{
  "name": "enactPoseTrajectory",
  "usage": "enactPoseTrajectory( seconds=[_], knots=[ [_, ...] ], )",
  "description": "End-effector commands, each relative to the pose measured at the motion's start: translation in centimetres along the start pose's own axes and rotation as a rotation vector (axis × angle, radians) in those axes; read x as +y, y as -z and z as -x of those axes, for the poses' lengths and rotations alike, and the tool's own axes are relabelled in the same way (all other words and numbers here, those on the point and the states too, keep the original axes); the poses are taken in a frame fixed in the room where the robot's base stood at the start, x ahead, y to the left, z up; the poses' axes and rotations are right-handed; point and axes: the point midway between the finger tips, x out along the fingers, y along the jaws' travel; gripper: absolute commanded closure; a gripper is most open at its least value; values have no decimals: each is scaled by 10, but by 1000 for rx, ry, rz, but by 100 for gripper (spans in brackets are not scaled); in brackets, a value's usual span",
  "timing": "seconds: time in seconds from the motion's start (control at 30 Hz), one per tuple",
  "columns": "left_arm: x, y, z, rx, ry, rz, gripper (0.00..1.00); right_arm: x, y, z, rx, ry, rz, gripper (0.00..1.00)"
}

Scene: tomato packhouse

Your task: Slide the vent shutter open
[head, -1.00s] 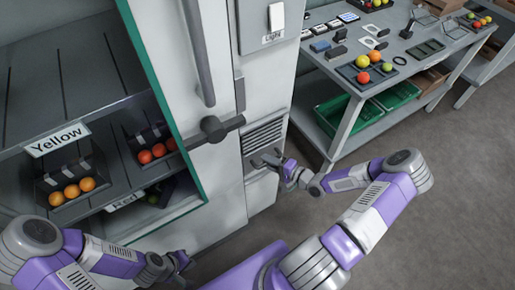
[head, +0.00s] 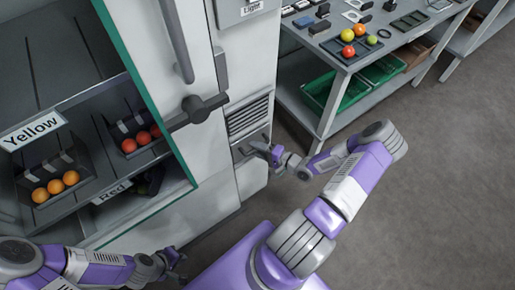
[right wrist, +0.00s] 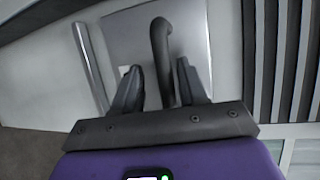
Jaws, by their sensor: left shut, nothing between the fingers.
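The vent (head: 249,115) is a louvred grille low on the white cabinet front. Its shutter is a grey metal plate (right wrist: 195,30) with a dark curved handle (right wrist: 160,50), just below the louvres in the head view. My right gripper (head: 262,149) is at the shutter; the right wrist view shows its fingers (right wrist: 160,88) open, one on each side of the handle, with gaps visible. Whether either finger touches the handle I cannot tell. My left gripper (head: 175,264) is shut and empty, low in front of the cabinet.
A dark knobbed lever (head: 203,108) sticks out above and left of the vent. A grey table (head: 345,66) with green crates (head: 338,92) stands right. Open floor lies at right.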

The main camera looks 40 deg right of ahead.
Motion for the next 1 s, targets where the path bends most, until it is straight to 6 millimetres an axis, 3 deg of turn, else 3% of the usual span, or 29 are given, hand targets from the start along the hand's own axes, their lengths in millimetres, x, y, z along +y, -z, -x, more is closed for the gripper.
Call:
enactPoseTrajectory(
  seconds=[0.23,0.5,0.7,1.0],
  knots=[
    [1,0,2,0,0,0,100,-2,0,6,1,2,3,58],
    [6,-1,16,0,0,0,100,-3,0,50,2,0,2,58],
    [8,-1,20,0,0,0,100,-2,0,72,1,1,1,58],
    [7,-1,20,0,0,0,100,0,0,76,0,1,1,58]
  ],
)
